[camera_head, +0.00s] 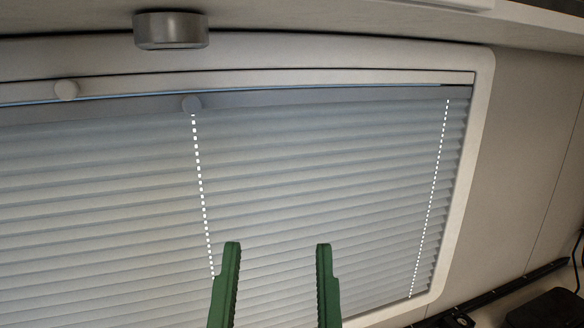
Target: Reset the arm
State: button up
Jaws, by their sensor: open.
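My gripper (277,262) shows at the bottom middle of the head view as two green fingers pointing up. The fingers stand well apart with nothing between them. Behind them is a window covered by a pale pleated blind (330,190). I cannot tell how far the fingertips are from the blind. The rest of my arm is out of view below the frame.
A metal cylinder (171,30) hangs above. A dark rail and dark objects (548,308) lie at the lower right. The wall right of the window looks bare.

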jog(key=shift+m+t+h, duration=0.3)
jog(key=shift+t+h, duration=0.1)
jog(key=shift+h, duration=0.2)
jog(key=d, duration=0.1)
jog(key=s+d+r, duration=0.1)
jog(key=d+r, duration=0.1)
jog(key=shift+s+d, duration=0.1)
jog(key=shift+s, duration=0.3)
